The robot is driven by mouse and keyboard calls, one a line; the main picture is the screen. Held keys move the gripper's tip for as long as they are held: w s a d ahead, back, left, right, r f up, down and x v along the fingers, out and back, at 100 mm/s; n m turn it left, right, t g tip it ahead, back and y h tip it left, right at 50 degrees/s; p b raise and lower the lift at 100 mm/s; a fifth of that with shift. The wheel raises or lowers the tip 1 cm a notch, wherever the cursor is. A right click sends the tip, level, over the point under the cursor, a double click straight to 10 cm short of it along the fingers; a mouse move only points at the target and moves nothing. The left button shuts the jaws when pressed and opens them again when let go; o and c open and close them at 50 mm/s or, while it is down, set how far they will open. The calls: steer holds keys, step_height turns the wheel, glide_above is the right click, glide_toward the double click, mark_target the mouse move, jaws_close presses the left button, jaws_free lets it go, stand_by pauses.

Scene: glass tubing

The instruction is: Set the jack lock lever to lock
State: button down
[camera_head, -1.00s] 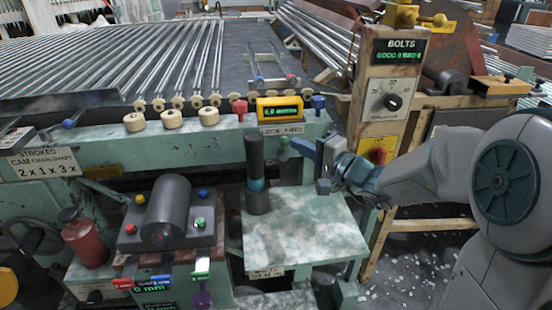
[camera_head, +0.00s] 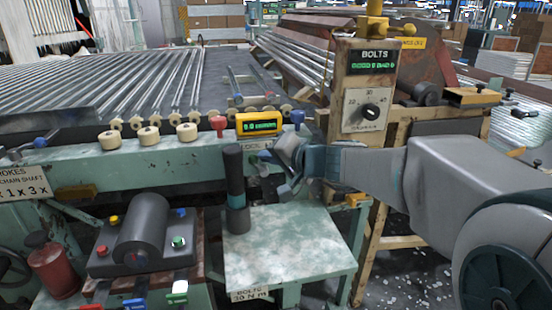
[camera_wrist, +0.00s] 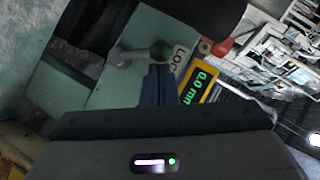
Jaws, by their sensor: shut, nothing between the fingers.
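The jack lock lever shows in the wrist view as a short grey arm (camera_wrist: 132,56) ending in a green ball knob (camera_wrist: 162,50). A label (camera_wrist: 180,59) reading "LOC", its rest hidden, sits right beside the knob. My gripper (camera_wrist: 157,70) is shut and empty. Its blue fingertips are right at the knob in this view; I cannot tell if they touch it. In the head view my gripper (camera_head: 287,170) is in front of the bench's front rail, below the yellow display, and hides the lever's knob.
A dark upright cylinder (camera_head: 234,185) stands on the pale green platform (camera_head: 290,255), close left of my gripper. The yellow display (camera_head: 262,122) and a blue knob (camera_head: 297,118) are just above. The wooden BOLTS post (camera_head: 368,95) stands to the right.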

stand_by(0.4)
steer(key=w+d+p+v, duration=0.2)
steer(key=v, duration=1.1)
steer(key=shift+r, duration=0.35)
steer(key=shift+w+a, duration=0.1)
steer(key=s+r+n+g+h+p, duration=0.25)
steer(key=s+g+h+p, duration=0.2)
steer(key=s+p, duration=0.85)
steer(key=s+d+r+g+h+p, duration=0.3)
steer(key=s+d+r+h+p, duration=0.2)
steer(key=p, duration=0.8)
steer(key=shift+s+d+r+n+p, duration=0.25)
steer(key=shift+d+r+n, duration=0.25)
steer(key=shift+d, duration=0.6)
